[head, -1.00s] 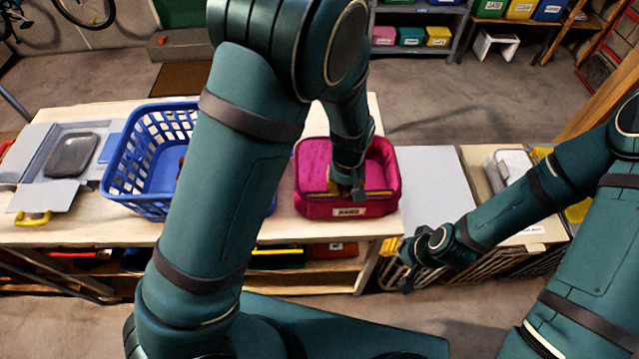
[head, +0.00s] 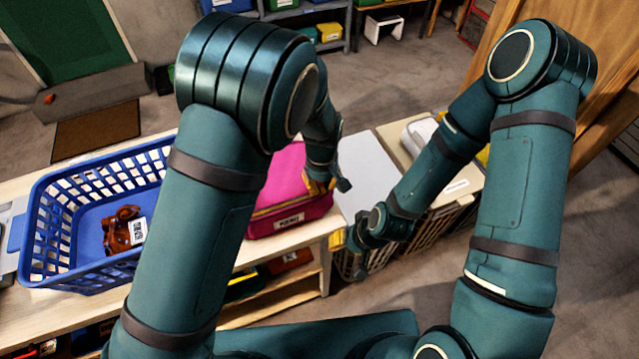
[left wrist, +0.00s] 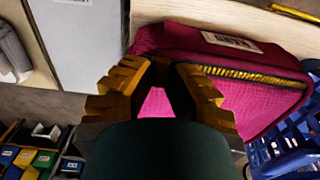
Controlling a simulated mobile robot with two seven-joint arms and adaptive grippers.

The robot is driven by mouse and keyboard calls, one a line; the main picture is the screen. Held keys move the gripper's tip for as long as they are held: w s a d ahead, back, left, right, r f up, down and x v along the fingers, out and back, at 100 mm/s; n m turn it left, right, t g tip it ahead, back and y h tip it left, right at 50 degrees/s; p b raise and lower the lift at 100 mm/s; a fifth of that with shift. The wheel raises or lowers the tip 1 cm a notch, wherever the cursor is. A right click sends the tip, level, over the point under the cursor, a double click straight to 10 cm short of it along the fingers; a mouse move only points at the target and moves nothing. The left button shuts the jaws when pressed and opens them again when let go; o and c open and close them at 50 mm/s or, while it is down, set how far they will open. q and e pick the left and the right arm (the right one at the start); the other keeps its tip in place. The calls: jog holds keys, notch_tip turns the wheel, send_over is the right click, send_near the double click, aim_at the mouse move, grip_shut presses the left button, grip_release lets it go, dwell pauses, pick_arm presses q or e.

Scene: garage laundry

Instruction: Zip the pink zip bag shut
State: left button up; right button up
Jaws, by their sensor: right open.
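The pink zip bag (head: 290,205) stands on the wooden table, label facing front. Its yellow zipper line runs along the upper front edge, and bright pink fabric shows above it. In the left wrist view the bag (left wrist: 250,98) shows the zipper line leading to my gripper. My left gripper (head: 325,186) is at the bag's right front corner. Its yellow fingers (left wrist: 160,75) stand apart, with pink fabric visible between them. The zipper pull cannot be made out. My left arm hides part of the bag. My right gripper (head: 356,246) is open and empty, lower right of the bag.
A blue basket (head: 40,225) holding a brown toy (head: 122,230) stands left of the bag. A pale grey panel (head: 367,165) and a wooden-topped unit with wire baskets lie to the right.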

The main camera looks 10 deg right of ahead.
aim_at(322, 184)
pick_arm(q)
jog(key=o, duration=0.5)
jog(key=shift+f, duration=0.1)
notch_tip(322, 184, up, 12)
jog(key=shift+r, duration=0.1)
dwell(0.6)
